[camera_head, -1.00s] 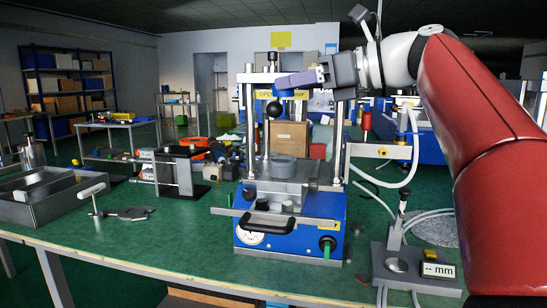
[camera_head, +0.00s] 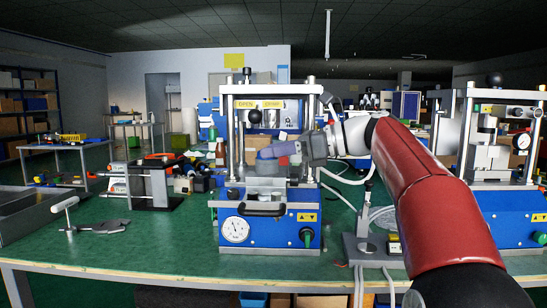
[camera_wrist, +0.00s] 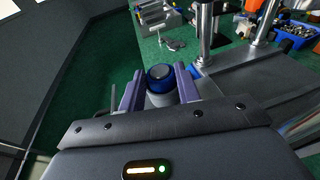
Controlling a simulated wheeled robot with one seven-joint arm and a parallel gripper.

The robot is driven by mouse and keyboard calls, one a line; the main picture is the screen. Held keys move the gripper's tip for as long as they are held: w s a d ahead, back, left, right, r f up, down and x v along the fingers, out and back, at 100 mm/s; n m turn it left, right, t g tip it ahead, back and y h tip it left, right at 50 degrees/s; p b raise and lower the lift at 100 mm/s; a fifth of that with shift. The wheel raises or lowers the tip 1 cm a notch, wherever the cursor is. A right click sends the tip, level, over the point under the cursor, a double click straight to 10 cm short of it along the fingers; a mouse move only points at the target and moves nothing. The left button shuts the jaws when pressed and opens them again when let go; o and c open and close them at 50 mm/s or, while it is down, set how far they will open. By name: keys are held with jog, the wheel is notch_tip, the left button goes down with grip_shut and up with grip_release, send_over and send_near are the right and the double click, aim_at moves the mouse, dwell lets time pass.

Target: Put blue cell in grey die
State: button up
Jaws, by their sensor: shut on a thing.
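The grey die (camera_head: 267,168) sits on the press's plate, just below the fingers in the head view. I cannot tell whether the cell touches the die or is a little above it. The fingers and gripper body hide much of the die.
A clamp tool (camera_head: 95,226) and tray (camera_head: 30,215) are at left.

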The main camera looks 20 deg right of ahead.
jog(key=shift+f, duration=0.1)
jog(key=o, duration=1.1)
jog(key=shift+r, duration=0.25)
jog(key=p+v, duration=0.1)
jog(key=v, duration=1.1)
jog(key=shift+s, duration=0.1)
